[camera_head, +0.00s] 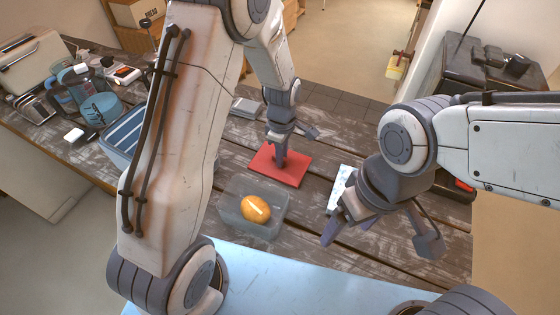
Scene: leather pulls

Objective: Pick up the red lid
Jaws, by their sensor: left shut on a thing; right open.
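The red lid (276,168) is a flat red square on the wooden table, just behind a clear container (235,214). An orange fruit (256,208) with a pale mark is inside the container. My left gripper (280,160) points down at the middle of the lid and is shut on it; its fingers hide the part they grip. I cannot tell whether the lid is clear of the table. My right gripper (378,245) is open and empty above the table, to the right of the container.
A blue-and-white striped box (126,134) stands at the left, partly behind my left arm. A white patterned item (342,186) lies near my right gripper. Bare planks show behind the lid.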

